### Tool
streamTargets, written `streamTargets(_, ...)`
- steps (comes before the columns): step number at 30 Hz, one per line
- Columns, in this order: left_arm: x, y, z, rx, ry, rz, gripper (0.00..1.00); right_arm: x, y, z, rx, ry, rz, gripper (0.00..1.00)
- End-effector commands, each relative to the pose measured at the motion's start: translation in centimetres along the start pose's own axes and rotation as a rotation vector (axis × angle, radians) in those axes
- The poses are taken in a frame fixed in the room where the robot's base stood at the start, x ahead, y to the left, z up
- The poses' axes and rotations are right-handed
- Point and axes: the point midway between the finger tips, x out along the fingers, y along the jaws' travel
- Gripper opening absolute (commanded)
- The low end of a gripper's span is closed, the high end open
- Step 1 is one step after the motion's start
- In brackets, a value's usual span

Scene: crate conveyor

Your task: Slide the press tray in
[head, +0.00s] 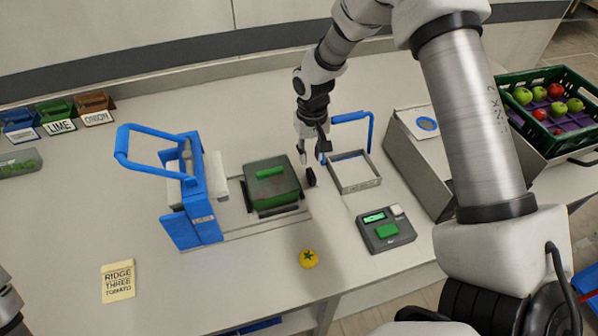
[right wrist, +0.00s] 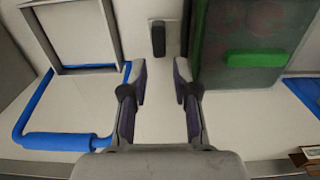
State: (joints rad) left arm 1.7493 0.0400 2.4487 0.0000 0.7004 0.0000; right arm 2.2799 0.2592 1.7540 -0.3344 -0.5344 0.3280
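The blue press (head: 200,205) stands left of centre with its looped handle raised. Beside it, the press tray (head: 290,212) sits out to the right, carrying a green box (head: 268,183) with a bright green grip. A black knob (head: 310,177) stands upright at the tray's right end; it also shows in the right wrist view (right wrist: 158,38). My right gripper (head: 312,150) points down, just behind the knob in the head view. In the right wrist view its fingers (right wrist: 160,82) are apart, with nothing between the tips and the knob beyond them.
A metal frame with a blue handle (head: 355,172) stands close right of the knob. Farther right are a button box (head: 386,229), a metal box (head: 420,165) and a fruit crate (head: 515,78). A yellow tomato (head: 308,258) and a note card (head: 118,281) lie in front.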

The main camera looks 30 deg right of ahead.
Motion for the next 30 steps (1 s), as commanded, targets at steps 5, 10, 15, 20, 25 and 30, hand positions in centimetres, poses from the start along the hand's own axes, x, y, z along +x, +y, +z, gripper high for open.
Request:
streamTargets(5, -0.2, 0.0, 0.1, 0.000, -0.002, 0.000, 1.00, 1.3, 0.0, 0.0, 0.000, -0.002, 0.001, 0.29)
streamTargets(10, -1.3, 0.0, 0.1, 0.000, -0.001, 0.000, 1.00, 4.4, 0.0, 0.1, 0.001, -0.004, 0.001, 0.29)
streamTargets(15, -1.9, 0.0, 0.0, 0.000, -0.001, 0.000, 1.00, 7.2, 0.0, 0.0, -0.001, -0.001, 0.001, 0.29)
streamTargets(20, -1.9, 0.0, 0.0, 0.000, -0.001, 0.000, 1.00, 8.1, 0.0, 0.0, -0.001, 0.001, 0.000, 0.29)
streamTargets(25, -1.8, 0.0, 0.0, 0.000, -0.001, 0.000, 1.00, 8.1, 0.0, 0.0, -0.001, 0.001, 0.000, 0.22)
streamTargets(30, -1.8, 0.0, 0.0, 0.000, -0.001, 0.000, 1.00, 8.1, 0.0, 0.0, 0.000, 0.001, 0.000, 0.00)
